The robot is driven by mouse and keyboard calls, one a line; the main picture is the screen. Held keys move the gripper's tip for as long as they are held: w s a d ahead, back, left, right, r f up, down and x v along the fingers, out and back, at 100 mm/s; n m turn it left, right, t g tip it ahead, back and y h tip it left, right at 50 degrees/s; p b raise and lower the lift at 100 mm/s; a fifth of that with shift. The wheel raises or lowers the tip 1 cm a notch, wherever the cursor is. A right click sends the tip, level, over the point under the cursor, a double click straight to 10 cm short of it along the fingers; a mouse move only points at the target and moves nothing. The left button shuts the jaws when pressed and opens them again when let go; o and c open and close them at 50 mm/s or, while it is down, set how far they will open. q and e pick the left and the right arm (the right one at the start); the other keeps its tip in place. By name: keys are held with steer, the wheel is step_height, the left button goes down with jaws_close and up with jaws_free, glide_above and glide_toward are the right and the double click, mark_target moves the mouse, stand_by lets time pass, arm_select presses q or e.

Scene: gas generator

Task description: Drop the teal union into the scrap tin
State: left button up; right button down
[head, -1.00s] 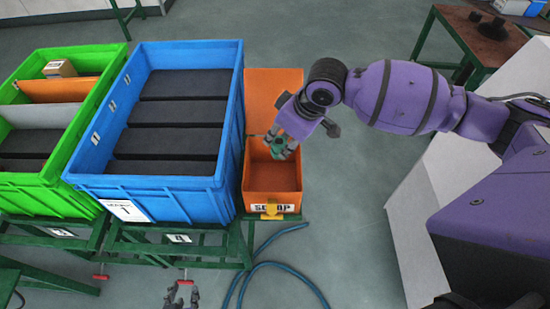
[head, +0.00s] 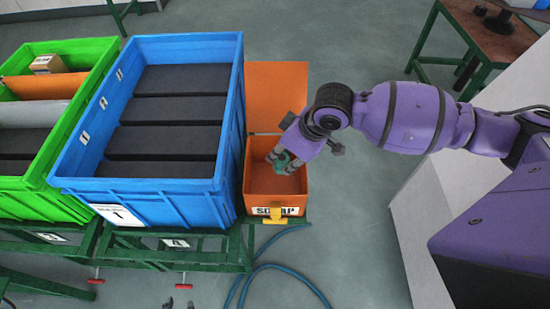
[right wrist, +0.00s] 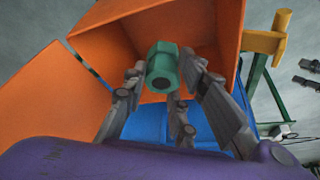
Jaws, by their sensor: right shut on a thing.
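The teal union (head: 283,161) is held between the fingers of my right gripper (head: 282,158), over the open scrap tin. In the right wrist view the union (right wrist: 162,68) sits at the fingertips of the right gripper (right wrist: 165,80), with the orange inside of the tin behind it. The scrap tin (head: 264,201) is an orange box with its lid tipped back, a "SCRAP" label and a yellow latch at the front. Whether the union is below the rim is hard to tell. Small dark tips at the bottom edge of the head view may belong to my left gripper (head: 179,304).
A blue crate (head: 221,190) with dark dividers stands directly left of the tin. A green crate (head: 50,194) with several compartments is farther left. Green stands (head: 190,258) carry them. A blue hose (head: 262,268) lies on the floor, and a brown table (head: 490,30) stands upper right.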

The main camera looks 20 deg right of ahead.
steer(key=c, duration=1.4)
jaws_free()
steer(key=shift+c, duration=0.2)
steer(key=shift+o, duration=0.5)
arm_select(q)
steer(key=shift+s+a+f, duration=0.1)
steer(key=shift+s+f, duration=0.2)
steer(key=shift+s, duration=0.15)
arm_select(e)
steer(key=v, duration=1.2)
steer(key=shift+a, duration=0.1)
